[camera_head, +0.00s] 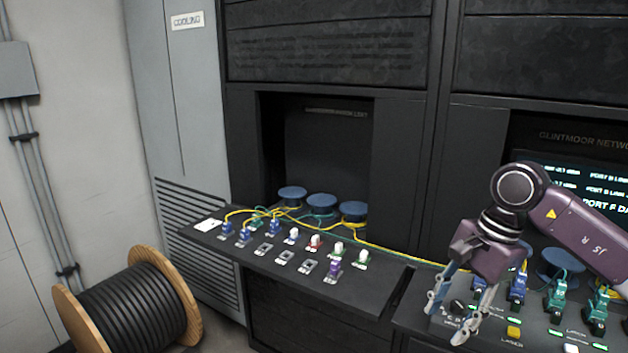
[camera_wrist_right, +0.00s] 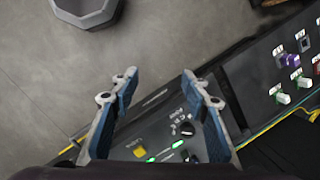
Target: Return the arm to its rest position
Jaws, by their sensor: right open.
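My right arm comes in from the right in the head view. Its gripper (camera_head: 450,318) hangs over the left end of the right-hand console, with its fingers pointing down. In the right wrist view the two fingers of the right gripper (camera_wrist_right: 160,88) are spread apart with nothing between them. Below and between them are the console's black knob (camera_wrist_right: 187,129) and yellow button (camera_wrist_right: 139,152). I cannot tell from the frames how high the fingertips are above the panel. My left gripper does not show in either view.
A left shelf panel (camera_head: 262,268) holds several coloured connectors and yellow cables. Blue and green connectors (camera_head: 556,298) stand on the right console, close to the gripper. A cable drum (camera_head: 130,310) stands on the floor at left. The wrist view shows open floor (camera_wrist_right: 190,40) and a grey container (camera_wrist_right: 88,12).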

